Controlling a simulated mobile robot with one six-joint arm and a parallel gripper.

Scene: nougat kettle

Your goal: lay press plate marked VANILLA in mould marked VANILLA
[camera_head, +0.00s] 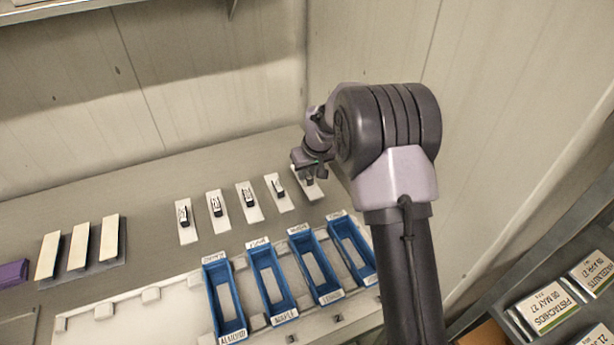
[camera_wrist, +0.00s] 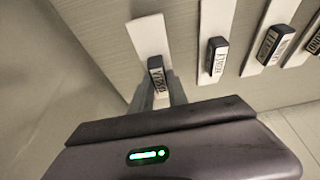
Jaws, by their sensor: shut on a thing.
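My gripper (camera_head: 312,176) is at the right end of a row of white press plates. It is shut on the dark labelled handle (camera_wrist: 157,77) of the end press plate (camera_wrist: 149,36), which also shows below my gripper in the head view (camera_head: 314,193). The handle's lettering is small and partly covered, and I cannot read it surely. The plate appears to lie on the counter. Blue open moulds stand in front; the rightmost mould (camera_head: 366,267) is partly behind my arm, and its label is not legible. The leftmost mould (camera_head: 241,322) reads ALMOND, and the one beside it (camera_head: 266,292) appears to read MAPLE.
Several other press plates (camera_head: 250,212) lie left of my gripper, each with a dark handle. White slabs (camera_head: 79,246) and a purple block (camera_head: 12,273) are at the far left. A wall rises close behind and right. Labelled boxes (camera_head: 547,307) sit at the lower right.

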